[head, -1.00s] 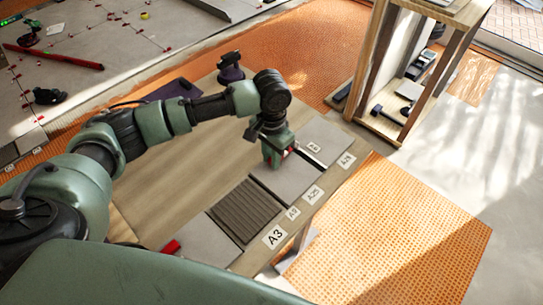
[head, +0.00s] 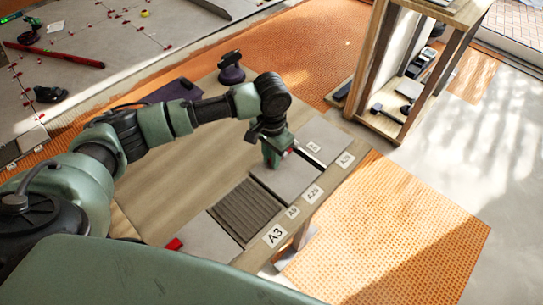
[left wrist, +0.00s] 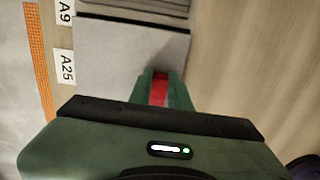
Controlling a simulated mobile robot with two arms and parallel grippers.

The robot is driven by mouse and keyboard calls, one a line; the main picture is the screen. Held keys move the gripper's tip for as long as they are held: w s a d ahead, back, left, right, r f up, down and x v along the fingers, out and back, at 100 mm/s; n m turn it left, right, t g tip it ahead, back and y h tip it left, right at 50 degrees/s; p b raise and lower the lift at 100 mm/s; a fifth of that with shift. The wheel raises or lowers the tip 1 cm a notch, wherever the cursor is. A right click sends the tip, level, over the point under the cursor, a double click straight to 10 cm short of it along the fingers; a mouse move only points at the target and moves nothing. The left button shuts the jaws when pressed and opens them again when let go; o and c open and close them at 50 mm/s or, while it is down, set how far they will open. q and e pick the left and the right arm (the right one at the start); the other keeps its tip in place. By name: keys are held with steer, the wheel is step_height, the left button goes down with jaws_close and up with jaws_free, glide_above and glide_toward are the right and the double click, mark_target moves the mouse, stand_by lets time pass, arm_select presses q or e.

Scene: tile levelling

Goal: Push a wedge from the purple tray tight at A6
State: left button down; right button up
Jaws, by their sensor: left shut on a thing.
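My left gripper (head: 275,156) is low over the table, at the back edge of a grey tile (head: 292,180). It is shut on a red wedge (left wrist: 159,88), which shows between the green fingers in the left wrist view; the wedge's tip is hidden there. The wedge is close to the tile's edge, but I cannot tell whether it touches. The purple tray (head: 172,91) is behind my left arm, partly hidden. My right gripper is not in view.
Label cards, including A3 (head: 275,236), line the table edge. A purple-based tool (head: 231,69) stands behind. A wooden shelf (head: 405,75) is back right.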

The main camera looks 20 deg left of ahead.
arm_select(q)
steer(key=shift+w, duration=0.2)
steer(key=shift+w+d, duration=0.35)
steer(key=shift+w, duration=0.4)
steer(key=shift+w+d+r, duration=0.1)
steer(key=shift+w+d, duration=0.1)
steer(key=shift+w, duration=0.5)
steer(key=shift+w+d+r, duration=0.1)
steer(key=shift+w+d, duration=0.1)
steer(key=shift+w, duration=0.45)
stand_by(0.9)
steer(key=c, duration=1.2)
jaws_free()
steer(key=shift+c, duration=0.2)
steer(key=shift+s+f, duration=0.1)
steer(key=shift+r, duration=3.9)
